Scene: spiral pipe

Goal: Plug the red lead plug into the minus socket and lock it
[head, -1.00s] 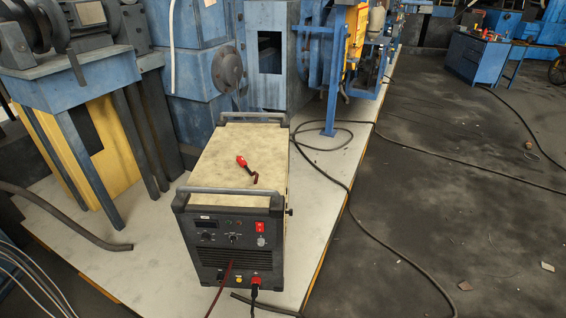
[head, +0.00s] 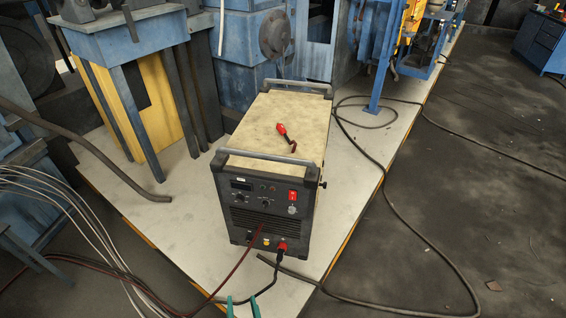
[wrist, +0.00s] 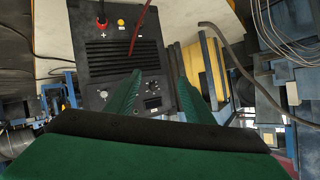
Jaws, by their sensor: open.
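The red lead plug (head: 282,129) lies on top of the beige-topped power unit (head: 262,165), with a short dark red stretch of lead bending at its end. A dark red lead (head: 243,258) also hangs across the lower front; its link to the plug is not visible. The minus socket (head: 249,237) looks dark and empty at the lower left of the front. Another red plug (head: 282,247) with a black cable sits in the plus socket; it also shows in the wrist view (wrist: 101,21). My gripper (head: 243,303) is open and empty, low in front of the unit. Its green fingers (wrist: 157,70) point towards the panel.
Grey handle bars (head: 258,162) cross the unit's front and back top edges. A yellow button-like part (head: 266,242) lies between the sockets. Black cable (head: 400,235) loops on the floor at right. A blue stand (head: 135,40) is at left. The space above the unit is clear.

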